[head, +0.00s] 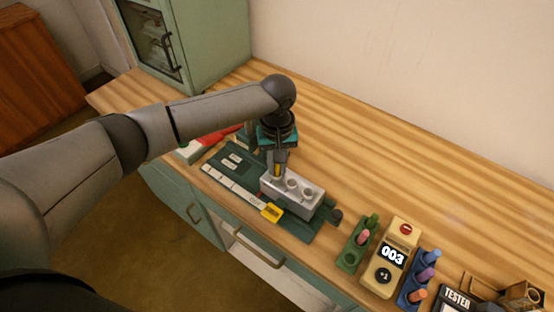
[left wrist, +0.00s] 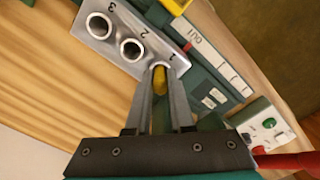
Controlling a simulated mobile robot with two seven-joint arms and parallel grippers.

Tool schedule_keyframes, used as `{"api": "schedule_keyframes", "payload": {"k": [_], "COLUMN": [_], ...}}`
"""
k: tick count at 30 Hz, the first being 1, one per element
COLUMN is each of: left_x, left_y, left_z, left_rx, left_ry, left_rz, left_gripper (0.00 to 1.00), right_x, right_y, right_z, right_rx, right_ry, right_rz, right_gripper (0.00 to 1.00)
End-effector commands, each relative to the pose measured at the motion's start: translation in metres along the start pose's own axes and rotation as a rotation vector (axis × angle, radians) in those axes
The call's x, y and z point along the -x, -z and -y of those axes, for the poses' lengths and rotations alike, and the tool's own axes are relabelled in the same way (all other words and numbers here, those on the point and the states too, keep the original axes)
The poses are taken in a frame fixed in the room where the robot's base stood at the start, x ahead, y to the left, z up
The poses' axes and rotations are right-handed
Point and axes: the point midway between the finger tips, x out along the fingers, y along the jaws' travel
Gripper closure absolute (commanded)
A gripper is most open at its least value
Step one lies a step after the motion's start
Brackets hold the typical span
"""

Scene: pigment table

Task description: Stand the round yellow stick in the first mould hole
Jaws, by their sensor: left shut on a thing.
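The yellow stick (head: 277,171) is held upright between the fingers of my left gripper (head: 279,168), at the left end of the grey mould (head: 287,198). In the left wrist view, my left gripper (left wrist: 160,80) is shut on the yellow stick (left wrist: 160,84). Its tip is at the hole marked 1 of the mould (left wrist: 118,28); I cannot tell how far it is inside. Holes 2 and 3 look empty. My right gripper is not in view.
The mould stands on a dark green board (head: 292,226) with a yellow block (head: 271,213) at its front edge. To the right are a green stick rack (head: 350,256), a counter reading 003 (head: 391,256) and a blue stick rack (head: 411,288). The table behind is clear.

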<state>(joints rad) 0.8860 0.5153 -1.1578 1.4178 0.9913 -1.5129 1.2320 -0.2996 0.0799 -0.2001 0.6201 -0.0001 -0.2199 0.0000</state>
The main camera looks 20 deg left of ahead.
Motion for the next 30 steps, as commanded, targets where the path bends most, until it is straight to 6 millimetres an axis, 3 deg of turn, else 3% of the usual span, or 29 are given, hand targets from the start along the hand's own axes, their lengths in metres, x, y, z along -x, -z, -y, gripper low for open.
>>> {"api": "schedule_keyframes", "payload": {"k": [11, 12, 20, 30], "left_x": [-0.0048, -0.0048, -0.0047, -0.0011], "left_y": [-0.0001, -0.0001, -0.0001, 0.0001], "left_z": [-0.0001, -0.0001, -0.0001, -0.0002], "left_rx": [-0.001, -0.001, -0.001, -0.001], "left_ry": [0.000, 0.000, 0.000, -0.001], "left_rz": [0.000, 0.000, 0.000, -0.001], "left_gripper": [1.00, 0.76, 0.47, 0.44], "right_x": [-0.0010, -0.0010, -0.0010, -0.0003], "right_y": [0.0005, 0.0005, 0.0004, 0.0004], "right_z": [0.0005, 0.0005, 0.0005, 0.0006], "right_rx": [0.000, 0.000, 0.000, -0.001], "right_ry": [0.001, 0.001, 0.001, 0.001], "right_rz": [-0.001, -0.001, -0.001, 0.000], "right_gripper": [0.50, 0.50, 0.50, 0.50]}}
